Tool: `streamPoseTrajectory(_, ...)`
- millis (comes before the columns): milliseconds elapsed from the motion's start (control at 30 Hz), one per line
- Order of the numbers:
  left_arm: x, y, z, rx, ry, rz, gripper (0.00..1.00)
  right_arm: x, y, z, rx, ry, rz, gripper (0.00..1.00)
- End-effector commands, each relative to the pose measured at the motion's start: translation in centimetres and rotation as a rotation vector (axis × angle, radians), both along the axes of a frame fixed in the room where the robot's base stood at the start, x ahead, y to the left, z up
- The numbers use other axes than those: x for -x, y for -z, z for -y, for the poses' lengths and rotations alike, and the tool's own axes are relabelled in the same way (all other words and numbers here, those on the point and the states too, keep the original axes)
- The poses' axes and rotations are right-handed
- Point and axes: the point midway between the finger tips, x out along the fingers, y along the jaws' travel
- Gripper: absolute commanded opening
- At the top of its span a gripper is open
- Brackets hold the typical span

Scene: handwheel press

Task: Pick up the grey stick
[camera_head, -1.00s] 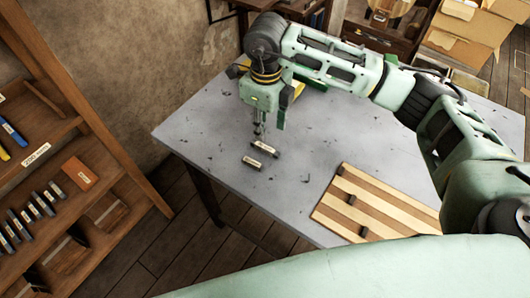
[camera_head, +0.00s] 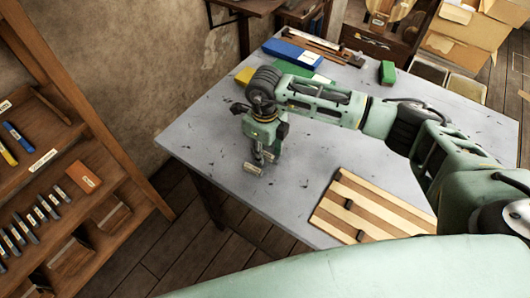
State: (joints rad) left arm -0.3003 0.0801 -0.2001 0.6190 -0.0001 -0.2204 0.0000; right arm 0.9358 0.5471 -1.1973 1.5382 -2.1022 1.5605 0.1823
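Two small labelled sticks lie close together near the left front part of the grey table (camera_head: 205,130). The nearer stick (camera_head: 252,169) shows a pale label. The other stick (camera_head: 268,157) is partly hidden by my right gripper (camera_head: 263,157), which points down at it from above. The fingertips are at or just over that stick. They are too small here to tell whether they are closed on it. I cannot clearly tell the sticks' body colours. My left gripper is not in view.
A striped wooden board (camera_head: 370,209) with dark pieces lies at the table's front. A blue case (camera_head: 292,52), a yellow item (camera_head: 245,76) and a green block (camera_head: 387,72) are at the back. A wooden shelf (camera_head: 85,140) with several sticks stands left.

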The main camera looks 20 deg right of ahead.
Motion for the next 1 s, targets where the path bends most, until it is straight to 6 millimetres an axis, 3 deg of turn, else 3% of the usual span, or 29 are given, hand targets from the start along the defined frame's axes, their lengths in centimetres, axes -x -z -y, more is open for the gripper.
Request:
streamPoseTrajectory(400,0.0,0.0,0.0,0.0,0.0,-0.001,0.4,0.0,-0.1,0.0,0.0,0.001,0.0,0.02)
streamPoseTrajectory(767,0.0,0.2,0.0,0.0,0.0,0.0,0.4,-0.1,-0.3,0.0,-0.001,0.001,0.001,0.01)
streamPoseTrajectory(1000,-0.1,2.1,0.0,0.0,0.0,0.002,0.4,-0.2,-3.0,0.0,0.0,0.0,0.006,0.01)
